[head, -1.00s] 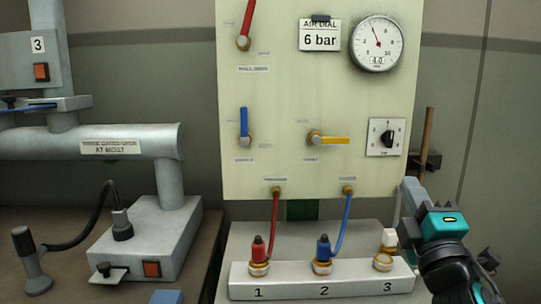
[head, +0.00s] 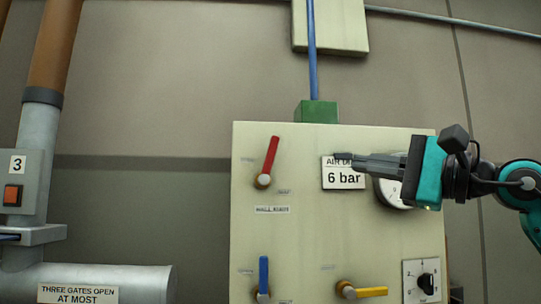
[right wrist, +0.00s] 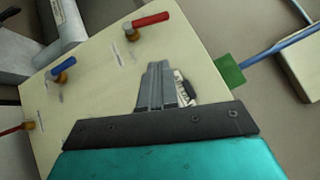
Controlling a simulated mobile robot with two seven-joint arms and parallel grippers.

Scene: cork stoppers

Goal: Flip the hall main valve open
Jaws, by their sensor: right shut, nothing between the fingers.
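The red lever (head: 268,160) is at the upper left of the cream panel (head: 300,235). It points up, tilted a little right, on a round brass pivot, above a small blurred label (head: 272,210) that seems to name the hall main. The red lever also shows at the top of the right wrist view (right wrist: 150,19). My right gripper (head: 340,157) is shut and empty, right of the lever and apart from it, pointing left. It covers part of the "6 bar" sign and the gauge. Its fingers also show in the right wrist view (right wrist: 157,68). My left gripper is not in view.
A blue lever (head: 263,274) stands upright below, and a yellow lever (head: 370,292) lies horizontal. The "6 bar" sign (head: 343,178), gauge (head: 394,193) and dial (head: 426,283) are on the right. A green block (head: 317,111) with a blue pipe tops the panel.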

